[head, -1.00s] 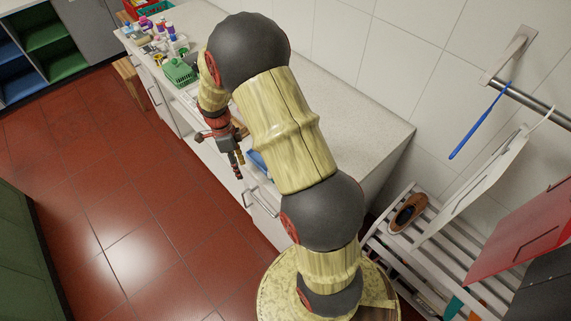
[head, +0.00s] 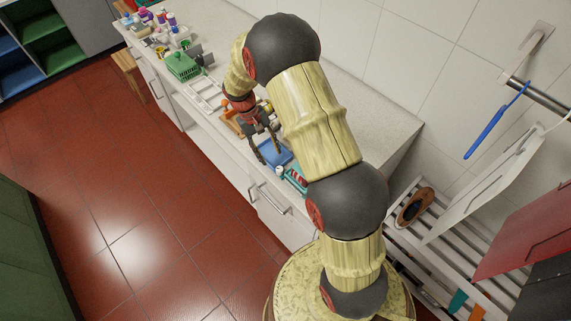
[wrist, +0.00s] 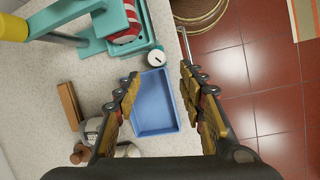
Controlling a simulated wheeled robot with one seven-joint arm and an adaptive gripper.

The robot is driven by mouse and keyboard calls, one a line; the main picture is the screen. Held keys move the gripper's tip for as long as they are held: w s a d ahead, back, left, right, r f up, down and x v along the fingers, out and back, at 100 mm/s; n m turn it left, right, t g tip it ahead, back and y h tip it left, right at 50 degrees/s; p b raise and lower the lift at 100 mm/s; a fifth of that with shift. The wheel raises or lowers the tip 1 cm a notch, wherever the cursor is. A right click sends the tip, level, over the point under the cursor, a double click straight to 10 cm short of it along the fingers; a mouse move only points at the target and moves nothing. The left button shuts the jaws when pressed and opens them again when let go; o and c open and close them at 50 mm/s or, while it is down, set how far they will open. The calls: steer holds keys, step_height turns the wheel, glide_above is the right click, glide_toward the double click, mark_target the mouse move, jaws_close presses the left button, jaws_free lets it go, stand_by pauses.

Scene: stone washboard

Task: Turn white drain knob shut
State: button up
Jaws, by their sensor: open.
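The white knob (wrist: 156,58) is a small round white piece with a dark mark on its face. In the wrist view it sits at the upper end of the blue tray (wrist: 155,130), beside the teal frame. In the head view the knob (head: 279,171) is a small white spot near the counter's front edge. My gripper (wrist: 160,76) is open and empty, its fingers spread to either side of the tray, with the knob just beyond the fingertips. In the head view my gripper (head: 269,156) hangs over the tray (head: 283,153). Its height above the tray is unclear.
A teal frame (wrist: 95,22) with a red-and-white striped piece (wrist: 124,30) stands beside the knob. A wooden block (wrist: 69,105) lies left of the tray. A green basket (head: 183,65) and bottles stand farther along the counter. Red floor lies beyond the front edge.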

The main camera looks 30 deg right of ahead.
mark_target(279, 168)
steer(key=shift+s+d+r+n, duration=0.1)
steer(key=shift+d+n, duration=0.15)
steer(key=shift+n, duration=0.65)
steer(key=shift+s+d+f+n, duration=0.2)
steer(key=shift+s+f+n, duration=0.4)
steer(key=shift+f, duration=0.6)
steer(key=shift+s+d+f+n, duration=0.25)
steer(key=shift+s+f+n, duration=0.3)
steer(key=shift+f, duration=0.6)
steer(key=shift+s+d+f+n, duration=0.2)
steer(key=shift+s+f+n, duration=0.2)
steer(key=shift+f+n, duration=0.6)
steer(key=shift+f+m, duration=0.2)
steer(key=shift+m, duration=0.05)
steer(key=shift+c, duration=0.2)
jaws_close()
